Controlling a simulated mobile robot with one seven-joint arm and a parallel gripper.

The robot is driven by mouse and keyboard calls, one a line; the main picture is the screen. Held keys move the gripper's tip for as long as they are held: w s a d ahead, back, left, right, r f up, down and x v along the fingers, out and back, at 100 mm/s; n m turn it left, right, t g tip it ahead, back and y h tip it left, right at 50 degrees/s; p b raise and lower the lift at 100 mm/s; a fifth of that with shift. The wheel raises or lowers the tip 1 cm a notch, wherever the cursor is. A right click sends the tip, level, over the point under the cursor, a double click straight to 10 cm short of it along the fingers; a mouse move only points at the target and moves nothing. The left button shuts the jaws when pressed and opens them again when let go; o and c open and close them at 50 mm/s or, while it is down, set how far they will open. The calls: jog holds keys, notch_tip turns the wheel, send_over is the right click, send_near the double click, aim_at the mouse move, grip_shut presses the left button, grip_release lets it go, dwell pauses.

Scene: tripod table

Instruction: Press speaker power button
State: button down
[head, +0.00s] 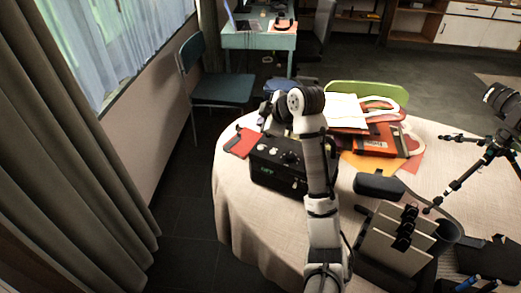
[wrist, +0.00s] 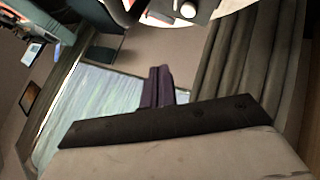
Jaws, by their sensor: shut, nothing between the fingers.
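The speaker (head: 278,172) is a black box with knobs along its top and a small green mark on its front. It stands on the round table in the head view. My arm crosses in front of its right part and hides some of it. My gripper (wrist: 157,72) shows in the wrist view as two dark fingers pressed together, with nothing between them. In the head view, my arm's end is above and behind the speaker, and the fingers are hard to make out. I cannot see any contact with the speaker. The power button cannot be told apart from the knobs.
The round table (head: 237,205) has a pale cloth. A red book (head: 241,143) lies left of the speaker; papers and folders (head: 378,140) lie to the right. A chair (head: 217,90) stands behind.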

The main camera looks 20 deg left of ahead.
jog(key=b, duration=0.4)
send_over(263, 151)
notch_tip(263, 151, down, 7)
jog(key=shift+r, duration=0.1)
dwell(1.7)
jog(key=shift+f+b, duration=0.35)
jog(key=shift+f, duration=0.1)
jog(key=shift+f, duration=0.4)
dwell(0.4)
dwell(0.3)
jog(key=shift+r+p, duration=0.35)
jog(key=shift+r, duration=0.45)
notch_tip(263, 151, up, 5)
jog(key=p, duration=0.3)
jog(key=shift+p, duration=0.35)
